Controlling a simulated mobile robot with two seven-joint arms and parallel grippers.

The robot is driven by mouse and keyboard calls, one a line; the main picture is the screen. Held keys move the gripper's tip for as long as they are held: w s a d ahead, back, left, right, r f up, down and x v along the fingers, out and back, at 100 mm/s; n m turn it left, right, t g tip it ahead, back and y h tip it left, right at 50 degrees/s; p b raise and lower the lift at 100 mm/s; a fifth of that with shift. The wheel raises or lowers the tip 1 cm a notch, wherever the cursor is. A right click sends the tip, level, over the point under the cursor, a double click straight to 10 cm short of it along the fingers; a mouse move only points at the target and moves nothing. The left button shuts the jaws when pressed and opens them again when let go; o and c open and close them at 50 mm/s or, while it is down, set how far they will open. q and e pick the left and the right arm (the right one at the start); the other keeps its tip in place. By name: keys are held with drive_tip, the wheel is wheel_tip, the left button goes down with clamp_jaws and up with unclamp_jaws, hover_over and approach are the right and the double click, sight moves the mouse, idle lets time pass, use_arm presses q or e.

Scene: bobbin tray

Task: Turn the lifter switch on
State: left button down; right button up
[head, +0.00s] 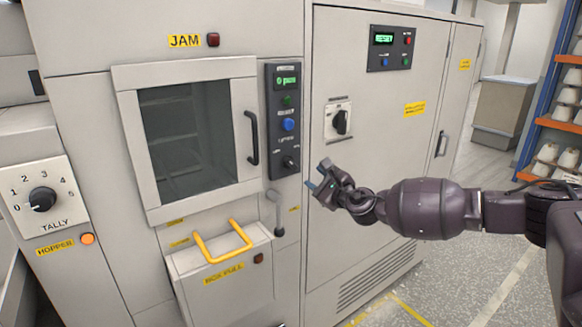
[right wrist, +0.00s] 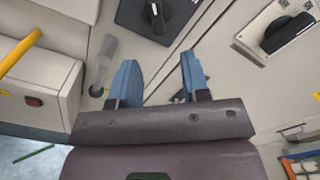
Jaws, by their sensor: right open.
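A dark control panel (head: 283,120) stands right of the windowed door. At its lower end is a black rotary switch (head: 290,163) under a small label that seems to read lifter. The right wrist view shows this black knob (right wrist: 155,17) on its dark plate at the top, ahead of the fingers. My right gripper (head: 317,178) is open and empty, just right of and slightly below the switch, apart from it. Its two blue fingertips (right wrist: 160,75) show spread in the wrist view. I cannot read the knob's on or off marks. My left gripper is not in view.
A larger black rotary switch (head: 341,122) on a pale plate is on the cabinet to the right. A grey lever (head: 276,210) hangs below the panel. A door handle (head: 251,138) and a yellow handle (head: 222,245) stick out to the left.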

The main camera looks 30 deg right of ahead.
sight(294, 166)
drive_tip(key=w, duration=0.3)
drive_tip(key=w+a, duration=0.1)
drive_tip(key=w, duration=0.3)
drive_tip(key=w+a, duration=0.1)
drive_tip(key=w, duration=0.2)
drive_tip(key=shift+w+r+b, duration=0.1)
drive_tip(key=shift+w+b, duration=0.25)
drive_tip(key=shift+b, duration=0.05)
clamp_jaws()
